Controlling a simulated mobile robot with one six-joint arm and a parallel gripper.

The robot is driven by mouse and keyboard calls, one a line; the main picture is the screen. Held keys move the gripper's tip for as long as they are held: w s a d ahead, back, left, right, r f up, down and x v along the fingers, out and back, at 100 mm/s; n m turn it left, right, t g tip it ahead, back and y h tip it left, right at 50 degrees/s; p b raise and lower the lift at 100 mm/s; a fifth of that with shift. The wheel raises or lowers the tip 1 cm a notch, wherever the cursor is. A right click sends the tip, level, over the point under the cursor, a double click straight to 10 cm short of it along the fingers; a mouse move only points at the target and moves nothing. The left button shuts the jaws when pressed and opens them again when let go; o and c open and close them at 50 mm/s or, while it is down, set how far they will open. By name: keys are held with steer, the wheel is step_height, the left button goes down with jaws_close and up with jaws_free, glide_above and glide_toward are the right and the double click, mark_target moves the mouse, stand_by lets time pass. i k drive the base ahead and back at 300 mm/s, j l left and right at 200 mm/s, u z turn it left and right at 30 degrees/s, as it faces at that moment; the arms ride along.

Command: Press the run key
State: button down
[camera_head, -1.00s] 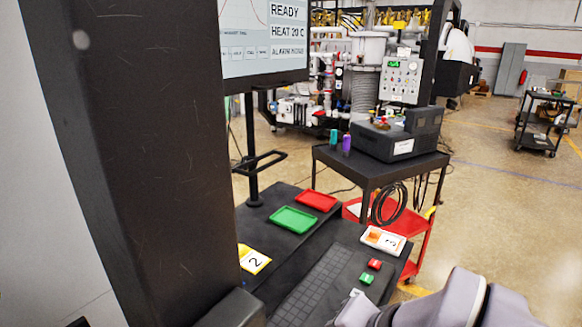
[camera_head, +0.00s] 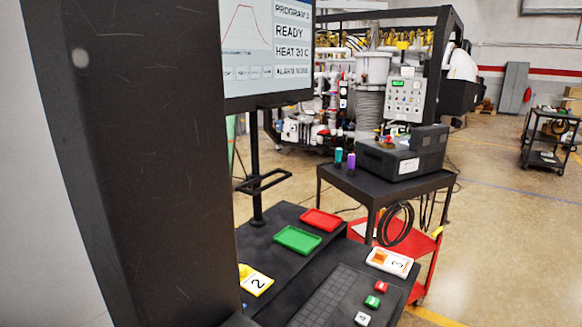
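A black keyboard panel (camera_head: 322,304) lies on the dark desk at the bottom of the view. Along its right side sit a red key (camera_head: 381,286), a green key (camera_head: 372,302) and a white key (camera_head: 362,318) near the lower edge. The marks on the keys are too small to read, so I cannot tell from lettering which is the run key. The screen (camera_head: 262,42) above shows READY, HEAT 20 C and a red curve. My gripper is not in view.
A dark upright (camera_head: 150,170) blocks the left. A green tray (camera_head: 297,240), a red tray (camera_head: 321,220), a yellow-white card marked 2 (camera_head: 257,281) and a white-orange item marked 3 (camera_head: 390,262) lie around the keyboard. A black cart (camera_head: 400,184) stands behind; open floor lies right.

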mark_target(372, 302)
steer(key=i+l+z, duration=0.15)
steer(key=z, duration=0.2)
steer(key=i+z, duration=0.1)
steer(key=z, duration=0.25)
steer(key=i+l+z, duration=0.1)
steer(key=z, duration=0.25)
steer(key=i, duration=0.05)
